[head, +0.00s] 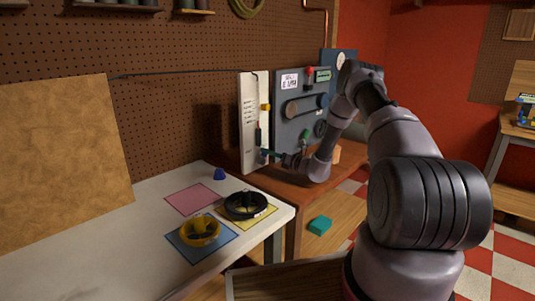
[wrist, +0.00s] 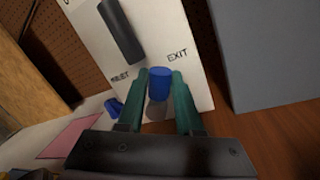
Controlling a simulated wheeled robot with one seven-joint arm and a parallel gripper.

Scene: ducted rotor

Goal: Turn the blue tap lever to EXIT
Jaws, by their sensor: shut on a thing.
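The blue tap lever (wrist: 159,84) shows in the wrist view as a blue rounded piece on the lower part of a white panel (wrist: 188,88). The printed word EXIT (wrist: 177,55) is just up and right of it; another label (wrist: 120,76), hard to read, is to its left. My gripper (wrist: 160,78) has its two green fingers either side of the lever and is shut on it. The fingers hide the lever's sides, and its pivot is not clear. In the head view, my gripper (head: 270,155) is at the lower part of the upright white panel (head: 249,120).
A grey panel (head: 292,115) with knobs and handles stands right of the white one, on a wooden bench (head: 225,144). A white table (head: 150,225) at the left holds coloured mats, a yellow ring (head: 200,230), a black ring (head: 245,205) and a small blue piece (head: 219,174).

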